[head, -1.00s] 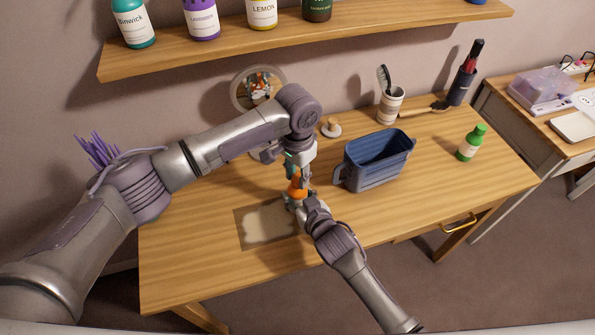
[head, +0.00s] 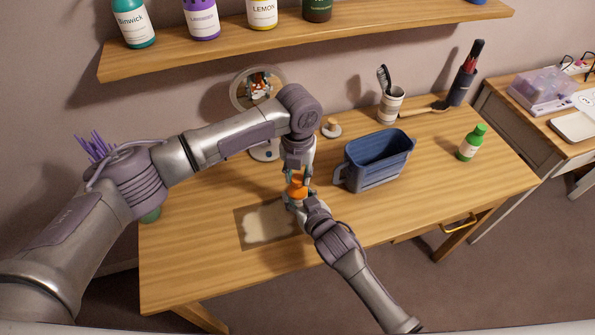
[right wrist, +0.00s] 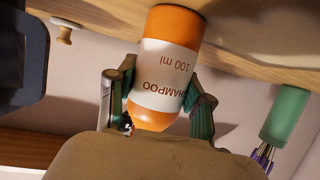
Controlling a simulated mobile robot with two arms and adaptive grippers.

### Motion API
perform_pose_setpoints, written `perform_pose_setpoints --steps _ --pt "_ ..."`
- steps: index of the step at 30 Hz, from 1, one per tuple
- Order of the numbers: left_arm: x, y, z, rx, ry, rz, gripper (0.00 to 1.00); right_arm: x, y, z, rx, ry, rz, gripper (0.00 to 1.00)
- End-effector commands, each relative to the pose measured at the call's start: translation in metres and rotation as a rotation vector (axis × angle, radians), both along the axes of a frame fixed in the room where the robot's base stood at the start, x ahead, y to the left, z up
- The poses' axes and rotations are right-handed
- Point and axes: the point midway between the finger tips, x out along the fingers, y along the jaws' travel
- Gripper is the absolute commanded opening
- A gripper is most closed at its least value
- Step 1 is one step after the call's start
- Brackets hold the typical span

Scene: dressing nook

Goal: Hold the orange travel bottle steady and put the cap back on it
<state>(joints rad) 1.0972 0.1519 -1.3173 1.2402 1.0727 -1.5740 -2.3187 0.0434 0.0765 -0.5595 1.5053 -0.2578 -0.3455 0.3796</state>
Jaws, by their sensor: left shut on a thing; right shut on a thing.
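The orange travel bottle (head: 297,187) stands upright near the middle of the table. In the right wrist view the bottle (right wrist: 165,88) shows a white label reading shampoo, 100 ml, upside down. My right gripper (head: 297,202) is shut around the bottle's body from the front, with one finger on each side in the right wrist view (right wrist: 163,98). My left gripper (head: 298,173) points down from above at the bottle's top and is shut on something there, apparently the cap. The cap itself is hidden by the fingers, so its seating cannot be told.
A blue bin (head: 374,172) stands close right of the bottle. Beyond are a round mirror (head: 258,88), a small wooden-knobbed item (head: 331,128), a toothbrush cup (head: 390,105) and a green bottle (head: 471,143). A flat beige patch (head: 268,224) lies front left. A shelf (head: 300,38) overhangs the back.

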Motion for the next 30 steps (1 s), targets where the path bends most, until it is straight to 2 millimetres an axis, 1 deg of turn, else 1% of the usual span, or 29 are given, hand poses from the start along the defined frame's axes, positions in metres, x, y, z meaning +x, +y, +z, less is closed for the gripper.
perform_pose_setpoints --steps 1,3,7,11,18,19,23,24,30 --pt "0.0003 0.0001 0.0006 0.001 0.000 -0.115 0.21 -0.0002 -0.0007 -0.0012 -0.002 0.003 -0.001 0.00" --pt "0.0002 0.0000 0.0005 0.000 0.000 -0.264 0.21 -0.0002 -0.0007 -0.0012 -0.002 0.003 -0.001 0.00" --pt "0.0002 -0.0002 0.0002 0.000 0.000 -0.451 0.21 -0.0002 -0.0007 -0.0012 -0.002 0.003 -0.001 0.00" --pt "0.0000 -0.0003 0.0001 0.000 0.000 -0.520 0.21 -0.0002 -0.0007 -0.0012 -0.002 0.003 -0.001 0.00" --pt "0.0000 -0.0003 0.0001 0.000 0.000 -0.523 0.21 -0.0002 -0.0008 -0.0013 -0.002 0.003 -0.001 0.00" --pt "0.0000 -0.0003 0.0001 0.000 0.000 -0.522 0.33 -0.0002 -0.0008 -0.0013 -0.002 0.003 -0.001 0.00" --pt "0.0000 -0.0003 0.0000 0.000 0.001 -0.521 0.55 -0.0002 -0.0008 -0.0013 -0.002 0.003 -0.001 0.00" --pt "0.0000 -0.0003 0.0000 0.000 0.001 -0.521 0.57 -0.0002 -0.0008 -0.0013 -0.002 0.003 -0.001 0.00" --pt "-0.0001 -0.0003 -0.0002 0.000 0.001 -0.520 0.57 -0.0004 -0.0007 -0.0013 -0.002 0.003 -0.001 0.00"
